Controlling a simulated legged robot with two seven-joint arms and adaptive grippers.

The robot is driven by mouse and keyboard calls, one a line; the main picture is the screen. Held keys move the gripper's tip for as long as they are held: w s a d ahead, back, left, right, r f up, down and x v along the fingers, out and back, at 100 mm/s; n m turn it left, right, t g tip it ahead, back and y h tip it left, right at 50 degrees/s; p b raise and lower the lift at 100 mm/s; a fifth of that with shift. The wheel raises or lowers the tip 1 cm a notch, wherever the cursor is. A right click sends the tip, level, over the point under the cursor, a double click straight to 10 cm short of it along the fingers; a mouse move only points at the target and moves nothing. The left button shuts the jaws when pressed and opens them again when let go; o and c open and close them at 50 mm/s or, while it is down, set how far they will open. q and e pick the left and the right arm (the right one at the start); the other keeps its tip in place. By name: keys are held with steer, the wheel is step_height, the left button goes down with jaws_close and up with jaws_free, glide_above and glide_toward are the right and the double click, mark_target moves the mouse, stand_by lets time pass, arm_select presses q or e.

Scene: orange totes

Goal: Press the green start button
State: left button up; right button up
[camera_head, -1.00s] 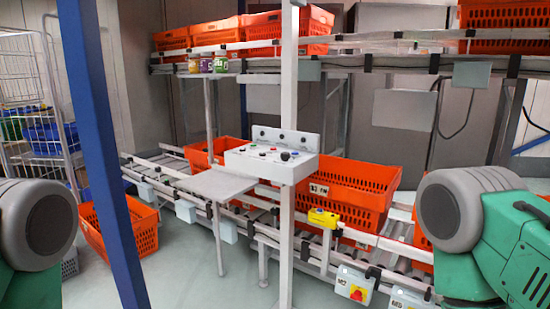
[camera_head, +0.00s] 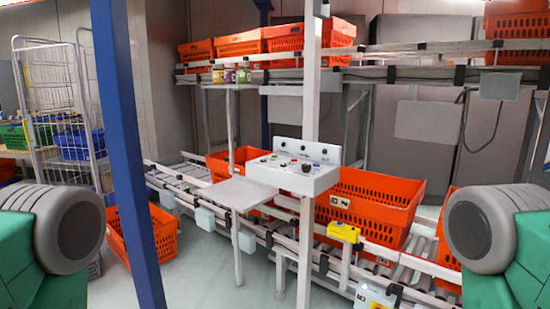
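A white control panel (camera_head: 300,174) is mounted on a white post in the middle of the head view. Its sloped face carries several small buttons and a black knob. One small button (camera_head: 275,156) on it looks green, but it is tiny and hard to tell apart from its neighbours. Only my green and grey arm parts show at the lower left and lower right edges. Neither gripper is in view, and the arms are well apart from the panel.
A blue post (camera_head: 124,150) stands at the left front. A roller conveyor with orange totes (camera_head: 365,203) runs behind and below the panel. A grey shelf (camera_head: 236,193) juts out left of it. A wire cage trolley (camera_head: 60,110) stands far left. Grey floor is open in front.

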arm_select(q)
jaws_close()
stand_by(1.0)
